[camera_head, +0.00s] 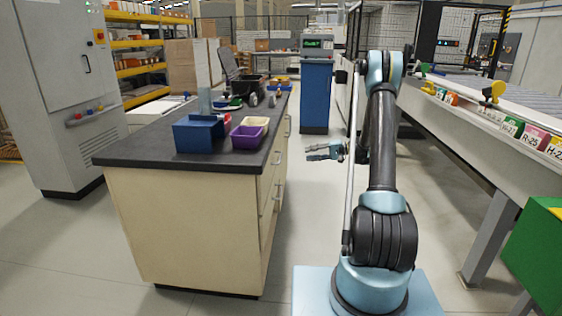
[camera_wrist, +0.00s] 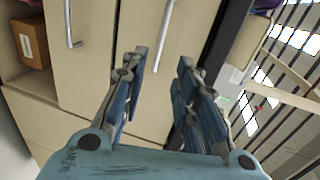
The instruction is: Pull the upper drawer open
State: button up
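The upper drawer (camera_wrist: 195,28) is the pale panel beside the dark countertop edge in the wrist view. Its silver bar handle (camera_wrist: 164,34) stands just beyond my fingertips. No gap shows along the drawer's edge. My gripper (camera_wrist: 163,58) is open and empty, with a finger on either side of the handle's lower end in the picture; I cannot tell the exact distance. In the head view my gripper (camera_head: 323,152) is to the right of the cabinet (camera_head: 185,225), apart from it, fingers pointing left. The drawer fronts are seen very edge-on there.
A second handle (camera_wrist: 72,28) is on the neighbouring panel. A cardboard box (camera_wrist: 31,42) sits in an open compartment. The countertop (camera_head: 125,154) carries a blue bin (camera_head: 198,134) and a purple bin (camera_head: 247,137). A conveyor (camera_head: 455,125) stands right of my arm; the aisle floor is clear.

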jog(key=x, duration=1.5)
jog(key=shift+a, duration=0.3)
grip_shut()
jog(key=shift+d, duration=0.15)
jog(key=shift+s, duration=0.1)
